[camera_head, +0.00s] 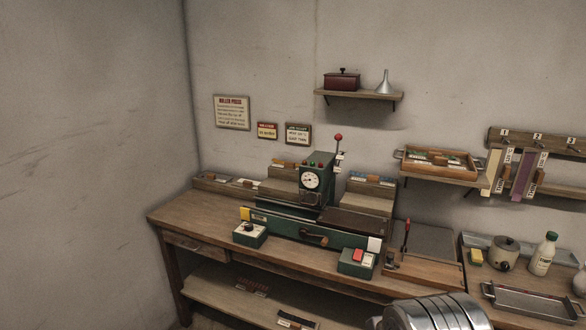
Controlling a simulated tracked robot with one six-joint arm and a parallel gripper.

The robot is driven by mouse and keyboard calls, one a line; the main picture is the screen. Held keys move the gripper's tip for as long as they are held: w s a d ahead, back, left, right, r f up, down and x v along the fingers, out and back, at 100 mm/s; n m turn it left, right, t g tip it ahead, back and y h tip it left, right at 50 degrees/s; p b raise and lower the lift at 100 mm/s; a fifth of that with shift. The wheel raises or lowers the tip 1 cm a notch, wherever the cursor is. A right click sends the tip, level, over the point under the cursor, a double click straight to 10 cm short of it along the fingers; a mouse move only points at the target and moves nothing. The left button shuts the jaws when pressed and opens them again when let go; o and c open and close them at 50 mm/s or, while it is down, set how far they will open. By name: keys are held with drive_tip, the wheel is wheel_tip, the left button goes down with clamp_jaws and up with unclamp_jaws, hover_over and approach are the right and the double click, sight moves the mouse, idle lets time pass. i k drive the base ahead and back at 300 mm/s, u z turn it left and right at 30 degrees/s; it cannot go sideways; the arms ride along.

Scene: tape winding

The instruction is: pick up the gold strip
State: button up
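A pale yellow strip (492,172) hangs at the right below the rack marked with numbers, near the number 1. It is the nearest thing to gold in colour, but I cannot tell for sure that it is the gold strip. A wider purple strip (524,177) hangs to its right. Both carry upright paper labels beside them. My gripper is not in view. Only a ribbed metal part of my arm shows at the bottom edge, well below the strips.
A green press (318,178) with a dial stands on the wooden bench (187,215). A wooden tray (440,160) sits on a wall shelf left of the strips. A pot (503,254), a white bottle (543,254) and a metal tray (530,301) stand below them.

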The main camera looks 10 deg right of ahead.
sight(277, 164)
drive_tip(key=u, duration=0.3)
drive_tip(key=i, duration=1.3)
drive_tip(key=u, duration=0.7)
drive_tip(key=i, duration=1.55)
drive_tip(key=u, duration=0.1)
